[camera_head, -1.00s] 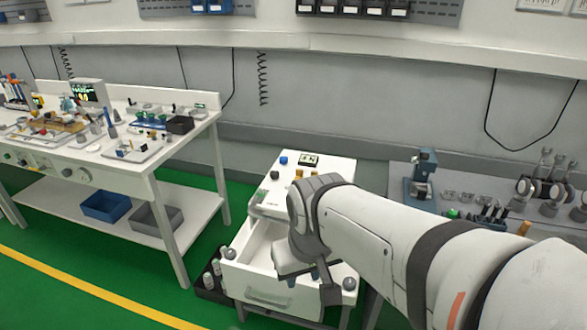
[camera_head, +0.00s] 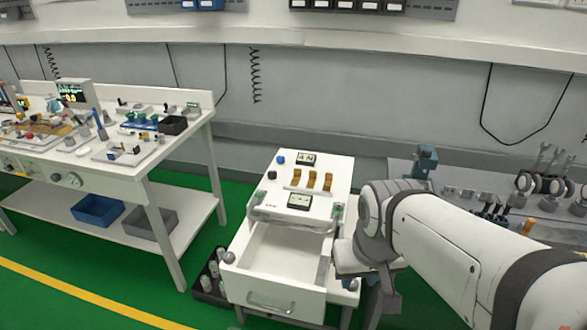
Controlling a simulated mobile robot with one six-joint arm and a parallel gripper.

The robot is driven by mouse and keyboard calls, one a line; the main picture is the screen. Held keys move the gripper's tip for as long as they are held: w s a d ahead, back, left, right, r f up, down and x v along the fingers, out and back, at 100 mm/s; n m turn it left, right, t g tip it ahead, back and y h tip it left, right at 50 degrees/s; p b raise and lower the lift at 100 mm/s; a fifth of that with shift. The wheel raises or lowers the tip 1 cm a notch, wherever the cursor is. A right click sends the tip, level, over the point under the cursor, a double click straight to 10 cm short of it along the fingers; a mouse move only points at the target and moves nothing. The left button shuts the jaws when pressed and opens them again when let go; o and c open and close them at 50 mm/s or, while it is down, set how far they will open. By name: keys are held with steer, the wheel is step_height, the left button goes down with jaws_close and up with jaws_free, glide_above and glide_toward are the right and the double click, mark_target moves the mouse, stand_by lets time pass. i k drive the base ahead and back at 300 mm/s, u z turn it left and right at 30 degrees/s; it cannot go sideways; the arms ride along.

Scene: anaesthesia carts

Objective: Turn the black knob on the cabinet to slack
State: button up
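The white cabinet (camera_head: 285,228) stands in the middle of the view with its top drawer (camera_head: 262,287) pulled open. I cannot tell whether either is the black knob, and no "slack" marking is legible. My gripper (camera_head: 377,300) points down at the cabinet's right side. Its fingertips are partly hidden and their opening cannot be made out.
The cabinet top carries a blue knob (camera_head: 281,160), two small displays, brass levers (camera_head: 312,180) and a rail (camera_head: 290,215). A white workbench (camera_head: 145,165) with instruments stands left. A grey bench (camera_head: 460,180) with tools is at right. Green floor is free in front left.

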mark_target(273, 174)
steer(key=u, duration=0.35)
steer(key=k, duration=1.15)
steer(key=u, duration=0.7)
steer(key=i, duration=1.35)
steer(key=z, duration=1.1)
steer(key=i, duration=0.95)
steer(key=z, duration=0.65)
steer(key=k, duration=0.9)
steer(key=z, duration=0.25)
steer(key=i, duration=0.4)
steer(key=u, duration=0.1)
